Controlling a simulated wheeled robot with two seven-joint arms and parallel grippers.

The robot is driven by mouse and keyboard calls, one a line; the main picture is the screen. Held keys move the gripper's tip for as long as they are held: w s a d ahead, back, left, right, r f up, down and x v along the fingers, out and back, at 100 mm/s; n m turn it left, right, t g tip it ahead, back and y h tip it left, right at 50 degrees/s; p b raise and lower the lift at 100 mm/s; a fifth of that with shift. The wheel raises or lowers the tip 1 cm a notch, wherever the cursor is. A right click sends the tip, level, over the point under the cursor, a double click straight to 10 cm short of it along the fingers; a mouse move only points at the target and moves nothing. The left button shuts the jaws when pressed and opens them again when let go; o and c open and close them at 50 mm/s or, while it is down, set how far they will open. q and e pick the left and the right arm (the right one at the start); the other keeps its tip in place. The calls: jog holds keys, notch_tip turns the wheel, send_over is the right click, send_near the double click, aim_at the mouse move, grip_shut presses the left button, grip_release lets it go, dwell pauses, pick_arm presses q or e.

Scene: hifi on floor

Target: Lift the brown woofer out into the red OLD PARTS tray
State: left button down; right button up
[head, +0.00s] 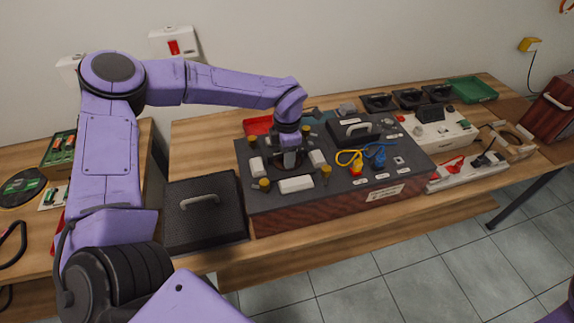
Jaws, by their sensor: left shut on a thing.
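My left gripper (289,158) points straight down over the left part of the dark-topped hifi cabinet (310,205). It is shut on the brown woofer (281,170), which shows only as a dark round shape around the fingertips. The gripper hides most of it, and I cannot tell whether it is clear of its opening. The red tray (257,124) lies just behind the cabinet's back left edge, partly hidden by it and by my arm. Its label is not readable. My right gripper is not in view.
White blocks (296,184) and brass-coloured knobs (265,184) surround the gripper. A black panel with a handle (205,215) lies left of the cabinet. Blue and yellow cables (375,155) lie on its right. A green tray (470,90) and black units (410,98) stand at the back right.

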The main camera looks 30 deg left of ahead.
pick_arm(q)
jog(key=shift+r, duration=0.1)
dwell(0.4)
jog(key=shift+r, duration=0.25)
jog(key=shift+w+r+b, duration=0.1)
jog(key=shift+r+b, duration=0.15)
jog(key=shift+b, duration=0.05)
notch_tip(320, 180, up, 3)
jog(key=shift+f+b, duration=0.2)
jog(key=shift+b, duration=0.4)
jog(key=s+a+r+b, duration=0.2)
jog(key=s+r, duration=0.7)
jog(key=s, duration=0.5)
jog(key=shift+r, duration=0.4)
jog(key=shift+a+f, duration=0.1)
